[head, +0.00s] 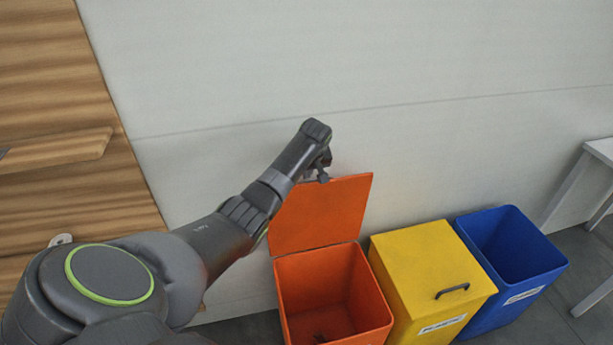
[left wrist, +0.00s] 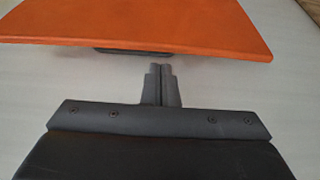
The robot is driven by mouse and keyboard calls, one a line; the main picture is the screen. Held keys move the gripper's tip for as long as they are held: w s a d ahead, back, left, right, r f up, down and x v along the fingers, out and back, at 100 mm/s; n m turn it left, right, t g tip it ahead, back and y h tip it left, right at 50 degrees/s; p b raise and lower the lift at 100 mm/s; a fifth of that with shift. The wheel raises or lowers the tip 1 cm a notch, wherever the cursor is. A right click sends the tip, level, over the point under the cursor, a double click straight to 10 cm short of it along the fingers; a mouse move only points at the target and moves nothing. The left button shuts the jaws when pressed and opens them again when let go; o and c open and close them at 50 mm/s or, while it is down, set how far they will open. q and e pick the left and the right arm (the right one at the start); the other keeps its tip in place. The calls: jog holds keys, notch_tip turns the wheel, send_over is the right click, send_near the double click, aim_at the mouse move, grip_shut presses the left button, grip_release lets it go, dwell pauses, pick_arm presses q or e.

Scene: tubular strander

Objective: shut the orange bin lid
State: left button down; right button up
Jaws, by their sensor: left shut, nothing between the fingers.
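The orange bin (head: 335,290) stands open on the floor against the wall. Its orange lid (head: 325,212) is raised, standing up at the bin's back edge. In the left wrist view the lid (left wrist: 140,25) spans the top of the picture, with a dark handle (left wrist: 130,50) partly showing under its edge. My left gripper (left wrist: 157,68) is shut and empty, its fingertips close to the lid's edge near the handle. In the head view my left gripper (head: 322,177) is at the lid's top edge, partly hidden by the wrist. I cannot tell whether it touches the lid. My right gripper is not in view.
A yellow bin (head: 430,270) with its lid shut stands right of the orange one, and an open blue bin (head: 510,255) beyond it. A pale wall (head: 430,60) rises close behind. A wooden panel (head: 70,90) is at left, a grey table (head: 600,150) at the right edge.

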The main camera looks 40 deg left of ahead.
pick_arm(q)
jog(key=shift+x, duration=1.5)
jog(key=shift+s, duration=0.1)
